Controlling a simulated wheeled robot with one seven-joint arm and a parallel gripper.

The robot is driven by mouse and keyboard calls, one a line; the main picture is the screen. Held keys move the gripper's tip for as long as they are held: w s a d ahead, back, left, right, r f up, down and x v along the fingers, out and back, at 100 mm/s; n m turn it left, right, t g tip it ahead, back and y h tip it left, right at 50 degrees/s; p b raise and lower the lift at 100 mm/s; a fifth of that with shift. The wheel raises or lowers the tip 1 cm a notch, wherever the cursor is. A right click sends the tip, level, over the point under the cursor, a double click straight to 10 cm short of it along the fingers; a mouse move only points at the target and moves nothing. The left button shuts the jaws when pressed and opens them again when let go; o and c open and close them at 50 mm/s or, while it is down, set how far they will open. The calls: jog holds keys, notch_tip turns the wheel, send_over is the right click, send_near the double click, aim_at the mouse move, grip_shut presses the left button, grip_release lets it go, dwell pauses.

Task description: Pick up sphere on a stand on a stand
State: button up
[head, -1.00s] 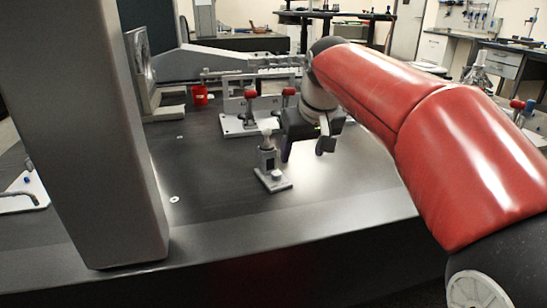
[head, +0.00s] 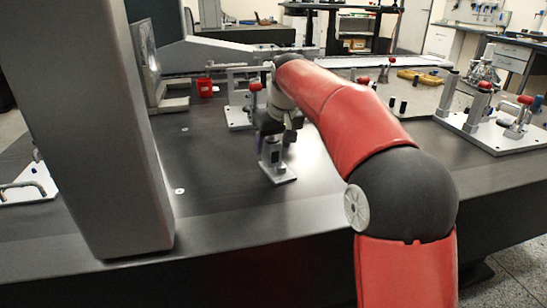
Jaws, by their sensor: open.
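The stand (head: 278,172) is a small grey post on a flat base, upright on the dark table. The sphere at its top is hidden behind my gripper in this view. My gripper (head: 277,139) is directly at the top of the stand, pointing down, with its fingers open. I cannot tell whether the fingers touch the sphere.
A white fixture with a red knob (head: 255,87) stands just behind my gripper. A large grey column (head: 95,130) blocks the left side. A fixture plate (head: 490,133) lies at the right. The table front is clear.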

jog(key=shift+w+f, duration=0.1)
jog(key=shift+f, duration=0.1)
jog(key=shift+c, duration=0.3)
jog(key=c, duration=1.2)
jog(key=shift+r, duration=0.1)
grip_shut()
jog(key=shift+r, duration=0.15)
